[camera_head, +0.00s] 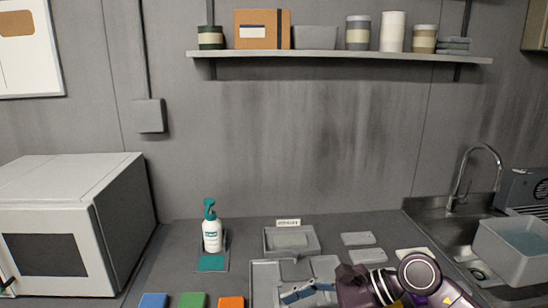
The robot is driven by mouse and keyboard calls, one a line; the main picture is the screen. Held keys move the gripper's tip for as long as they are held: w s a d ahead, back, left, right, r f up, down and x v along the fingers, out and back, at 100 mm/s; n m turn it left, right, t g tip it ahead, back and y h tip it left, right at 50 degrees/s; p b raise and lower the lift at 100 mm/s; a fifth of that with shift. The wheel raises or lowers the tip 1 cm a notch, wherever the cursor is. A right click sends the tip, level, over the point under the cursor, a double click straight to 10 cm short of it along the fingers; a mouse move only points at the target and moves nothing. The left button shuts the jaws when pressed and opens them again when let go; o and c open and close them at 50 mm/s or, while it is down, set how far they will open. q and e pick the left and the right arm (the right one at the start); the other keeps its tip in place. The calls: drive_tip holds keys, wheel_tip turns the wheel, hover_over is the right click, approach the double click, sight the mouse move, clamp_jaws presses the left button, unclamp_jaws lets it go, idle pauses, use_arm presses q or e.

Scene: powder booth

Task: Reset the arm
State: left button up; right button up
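My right arm, dark purple with a round joint, comes in at the bottom edge, right of centre. My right gripper (300,292) points left over the grey tray (264,272) at the front of the counter. Its blue-grey fingers are small and partly cut off by the frame edge, so I cannot tell whether they are open or shut. I see nothing clearly held in it.
A white pump bottle (212,236) stands left on the counter (365,217). Blue (153,301), green (192,300) and orange (231,302) blocks line the front edge. A white box-shaped machine (75,220) stands left. A sink (452,240) with a grey basin (512,250) is right.

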drive_tip(key=a+r+m+t+y, duration=0.4)
drive_tip(key=a+r+m+y, duration=0.3)
drive_tip(key=r, duration=0.4)
drive_tip(key=w+d+r+m+t+h, duration=0.25)
drive_tip(key=d+r+m+t, duration=0.4)
drive_tip(key=m+t, duration=0.5)
drive_tip(key=w+d+f+m+h, duration=0.2)
drive_tip(key=d+f+m+h, duration=1.45)
drive_tip(key=m, duration=0.85)
drive_tip(key=s+d+f+m+g, duration=0.3)
drive_tip(key=s+f+m+g, duration=0.3)
drive_tip(key=s+f, duration=0.7)
drive_tip(key=s+a+f+m+g, duration=0.25)
drive_tip(key=s+f+g, duration=0.65)
drive_tip(key=s, duration=0.6)
wheel_tip(320, 180, down, 29)
drive_tip(key=s, duration=0.2)
drive_tip(key=s+d+f, duration=0.3)
drive_tip(key=s+f, duration=1.2)
drive_tip(key=s, duration=0.1)
drive_tip(key=shift+s+d+n+g+y, duration=0.2)
drive_tip(key=shift+n+g+y, duration=0.1)
drive_tip(key=shift+g, duration=0.15)
